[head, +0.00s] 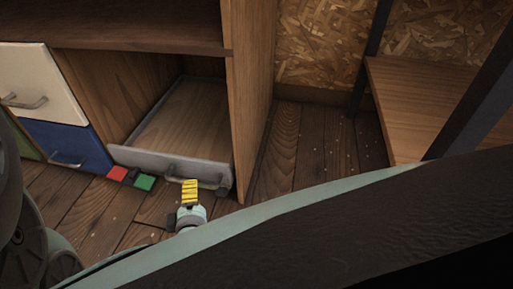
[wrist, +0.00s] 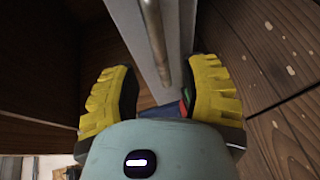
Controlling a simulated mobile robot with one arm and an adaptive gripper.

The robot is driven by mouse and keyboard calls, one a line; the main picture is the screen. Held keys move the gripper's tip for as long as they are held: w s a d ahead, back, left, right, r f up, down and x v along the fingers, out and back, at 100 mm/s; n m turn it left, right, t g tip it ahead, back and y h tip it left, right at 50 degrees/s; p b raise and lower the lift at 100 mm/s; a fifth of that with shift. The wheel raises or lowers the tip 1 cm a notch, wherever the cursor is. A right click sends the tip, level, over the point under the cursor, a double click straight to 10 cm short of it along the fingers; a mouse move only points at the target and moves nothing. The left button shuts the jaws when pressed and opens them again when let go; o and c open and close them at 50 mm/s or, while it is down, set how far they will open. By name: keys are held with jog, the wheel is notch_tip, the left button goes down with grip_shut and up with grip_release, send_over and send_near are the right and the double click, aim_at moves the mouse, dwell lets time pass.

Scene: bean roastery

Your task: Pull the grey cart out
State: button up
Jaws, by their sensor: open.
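The grey cart (head: 133,156) is a low, flat cart with a wooden inner floor and a grey front panel. It sits in the bottom bay of the wooden cabinet, its front close to the bay's opening. A bar handle (head: 172,172) is on its front, and the handle also shows in the wrist view (wrist: 153,38) beside the grey panel (wrist: 180,30). My gripper (head: 190,190) is just in front of the panel's right part. In the wrist view its yellow fingers (wrist: 161,82) are spread, with the handle bar's line running between them. I cannot tell whether they touch it.
The wooden cabinet (head: 252,80) has a side wall right of the cart. White (head: 35,85) and blue (head: 65,144) drawers stand left. Red (head: 117,173) and green (head: 145,183) pieces lie by the cart's front left. A wooden shelf (head: 430,100) stands right, with bare floor between.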

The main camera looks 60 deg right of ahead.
jog(key=shift+b+x, duration=1.3)
jog(key=shift+x, duration=1.1)
jog(key=shift+o, duration=0.2)
jog(key=shift+s, duration=0.15)
grip_shut()
